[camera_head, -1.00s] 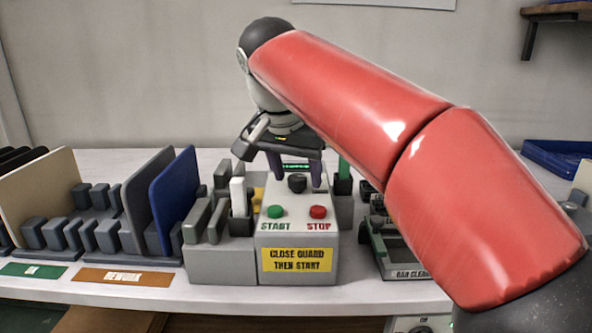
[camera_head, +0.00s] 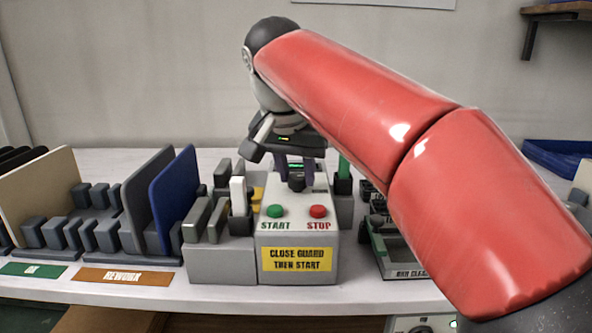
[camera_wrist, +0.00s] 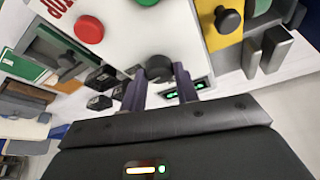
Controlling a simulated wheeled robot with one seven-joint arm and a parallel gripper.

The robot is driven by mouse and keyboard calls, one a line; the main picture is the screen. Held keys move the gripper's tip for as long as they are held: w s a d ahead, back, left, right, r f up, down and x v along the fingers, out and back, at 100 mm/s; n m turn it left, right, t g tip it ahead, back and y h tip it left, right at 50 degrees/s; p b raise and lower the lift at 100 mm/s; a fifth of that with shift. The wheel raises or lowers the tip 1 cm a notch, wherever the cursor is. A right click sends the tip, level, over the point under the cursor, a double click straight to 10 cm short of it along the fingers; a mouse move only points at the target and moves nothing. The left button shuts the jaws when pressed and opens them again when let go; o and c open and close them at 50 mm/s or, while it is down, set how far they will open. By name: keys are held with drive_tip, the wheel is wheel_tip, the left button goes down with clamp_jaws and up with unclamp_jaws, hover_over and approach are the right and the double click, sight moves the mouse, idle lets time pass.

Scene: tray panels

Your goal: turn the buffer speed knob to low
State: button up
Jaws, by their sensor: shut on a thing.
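A black knob (camera_head: 297,184) sits on the sloped top of the pale control box (camera_head: 318,236), behind the green START button (camera_head: 275,211) and red STOP button (camera_head: 318,211). My gripper (camera_head: 296,179) points down and is shut on this knob, one purple finger on each side. In the wrist view the knob (camera_wrist: 158,66) shows between the fingertips. A display with green characters (camera_head: 296,166) is partly behind the fingers. I see no speed marks around the knob, and cannot tell its setting.
A yellow panel (camera_wrist: 229,48) with another dark knob (camera_wrist: 228,20) stands beside the box. Grey blocks (camera_head: 207,218) stand close on the left, a green-edged tray (camera_head: 400,255) on the right. A blue panel (camera_head: 175,200) stands in a rack further left.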

drive_tip(key=n+y, duration=0.1)
drive_tip(key=n, duration=0.3)
drive_tip(key=shift+d, duration=0.1)
drive_tip(key=n+y, duration=0.2)
drive_tip(key=n, duration=0.2)
drive_tip(key=shift+d+n, duration=0.1)
drive_tip(key=shift+n, duration=0.2)
drive_tip(key=n, duration=0.2)
drive_tip(key=n+g+y, duration=0.1)
drive_tip(key=n, duration=0.1)
drive_tip(key=shift+w+d+n+y, duration=0.1)
drive_tip(key=shift+n+y, duration=0.2)
drive_tip(key=shift+n+g+y, duration=0.4)
drive_tip(key=shift+n+g, duration=0.3)
drive_tip(key=shift+n, duration=1.1)
drive_tip(key=o, duration=1)
drive_tip(key=shift+c, duration=0.2)
